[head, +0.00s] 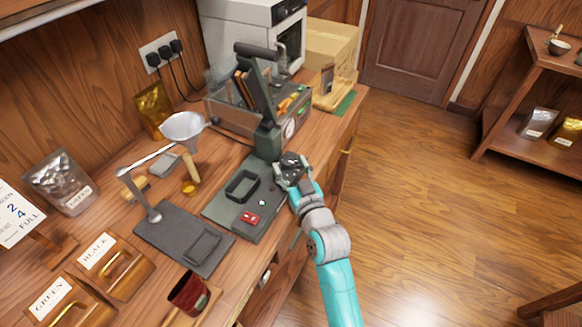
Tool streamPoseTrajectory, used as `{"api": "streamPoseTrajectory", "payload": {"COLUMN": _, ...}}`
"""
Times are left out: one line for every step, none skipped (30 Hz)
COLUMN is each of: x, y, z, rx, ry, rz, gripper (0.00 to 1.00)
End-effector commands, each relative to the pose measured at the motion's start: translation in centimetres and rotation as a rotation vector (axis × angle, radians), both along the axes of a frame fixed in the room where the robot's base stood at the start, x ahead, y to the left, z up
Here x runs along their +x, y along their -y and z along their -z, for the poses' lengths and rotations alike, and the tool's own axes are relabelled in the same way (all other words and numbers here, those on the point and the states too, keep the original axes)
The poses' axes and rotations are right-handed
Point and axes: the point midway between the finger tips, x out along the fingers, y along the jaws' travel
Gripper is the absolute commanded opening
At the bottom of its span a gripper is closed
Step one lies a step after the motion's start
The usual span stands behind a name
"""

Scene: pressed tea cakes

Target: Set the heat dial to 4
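The dark green press (268,140) stands on the counter with its lever raised, and its base plate (226,212) reaches toward the front. A round white-faced gauge or dial (289,128) sits on the press column; its marks are too small to read. A red switch-like part (250,217) and small green spots are on the base plate. My gripper (289,163) is just right of the press column, below the round face, near the base plate's right edge. Its dark fingers blend with the press, so contact and opening are unclear. No readable heat setting shows, and my gripper may hide a knob.
A crate of tools (222,118) stands behind the press. A funnel (183,126), a scale-like dark plate (165,240) and a dark red cup (188,293) are to the left. A wooden stand (345,88) is at the far right end. Open floor lies right of the counter.

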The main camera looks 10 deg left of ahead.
Motion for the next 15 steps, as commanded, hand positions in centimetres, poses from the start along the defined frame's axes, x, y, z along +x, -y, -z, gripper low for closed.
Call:
{"api": "streamPoseTrajectory", "payload": {"x": -0.01, "y": 0.0, "z": 0.0, "rx": 0.0, "ry": 0.0, "rz": 0.0, "gripper": 0.48}}
{"api": "streamPoseTrajectory", "payload": {"x": 0.0, "y": 0.01, "z": 0.0, "rx": 0.0, "ry": 0.0, "rz": 0.0, "gripper": 0.41}}
{"api": "streamPoseTrajectory", "payload": {"x": 0.0, "y": 0.01, "z": 0.0, "rx": 0.0, "ry": 0.0, "rz": 0.0, "gripper": 0.31}}
{"api": "streamPoseTrajectory", "payload": {"x": 0.0, "y": 0.01, "z": 0.0, "rx": 0.0, "ry": 0.0, "rz": 0.0, "gripper": 0.23}}
{"api": "streamPoseTrajectory", "payload": {"x": -0.01, "y": 0.02, "z": 0.0, "rx": 0.0, "ry": 0.0, "rz": 0.0, "gripper": 0.16}}
{"api": "streamPoseTrajectory", "payload": {"x": -0.01, "y": 0.02, "z": 0.0, "rx": 0.0, "ry": 0.0, "rz": 0.0, "gripper": 0.06}}
{"api": "streamPoseTrajectory", "payload": {"x": -0.01, "y": 0.02, "z": 0.0, "rx": 0.0, "ry": 0.0, "rz": 0.0, "gripper": 0.04}}
{"api": "streamPoseTrajectory", "payload": {"x": -0.01, "y": 0.02, "z": 0.0, "rx": 0.0, "ry": 0.0, "rz": 0.0, "gripper": 0.04}}
{"api": "streamPoseTrajectory", "payload": {"x": -0.01, "y": 0.02, "z": 0.01, "rx": 0.0, "ry": 0.0, "rz": 0.0, "gripper": 0.04}}
{"api": "streamPoseTrajectory", "payload": {"x": -0.01, "y": 0.03, "z": 0.01, "rx": 0.0, "ry": 0.0, "rz": 0.0, "gripper": 0.04}}
{"api": "streamPoseTrajectory", "payload": {"x": -0.01, "y": 0.03, "z": 0.01, "rx": 0.0, "ry": 0.0, "rz": -0.001, "gripper": 0.04}}
{"api": "streamPoseTrajectory", "payload": {"x": 0.0, "y": 0.04, "z": 0.01, "rx": 0.0, "ry": 0.0, "rz": -0.002, "gripper": 0.04}}
{"api": "streamPoseTrajectory", "payload": {"x": 0.01, "y": 0.05, "z": 0.01, "rx": -0.001, "ry": 0.0, "rz": -0.003, "gripper": 0.04}}
{"api": "streamPoseTrajectory", "payload": {"x": 0.01, "y": 0.06, "z": 0.02, "rx": -0.001, "ry": 0.0, "rz": -0.005, "gripper": 0.04}}
{"api": "streamPoseTrajectory", "payload": {"x": 0.02, "y": 0.08, "z": 0.02, "rx": 0.0, "ry": -0.001, "rz": -0.009, "gripper": 0.04}}
